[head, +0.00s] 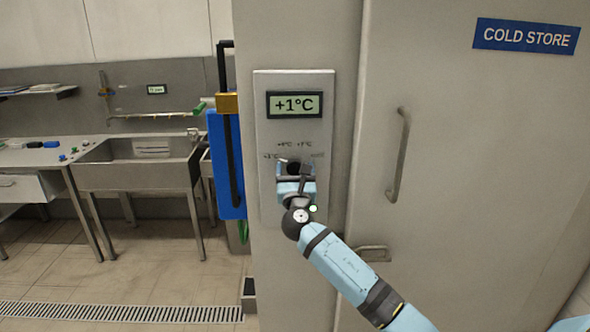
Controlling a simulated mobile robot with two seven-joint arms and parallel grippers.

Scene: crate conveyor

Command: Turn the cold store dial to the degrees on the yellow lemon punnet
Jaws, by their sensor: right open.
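The cold store dial (293,166) is a dark round knob low on the grey control panel (264,110). Small temperature marks arc above it; I can make out about +4°C and +7°C at the top, and the side marks are hard to read. The display (294,104) above reads +1°C. My right gripper (294,176) is open at the dial and covers its lower part. I cannot tell whether the fingers touch the knob. The yellow lemon punnet is not in view. My left gripper is not in view.
The cold store door (470,170) with a vertical handle (398,155) stands on the right under a blue COLD STORE sign (526,36). A blue board (226,165) hangs left of the panel. A steel sink (135,165) and worktop (40,154) stand at the left.

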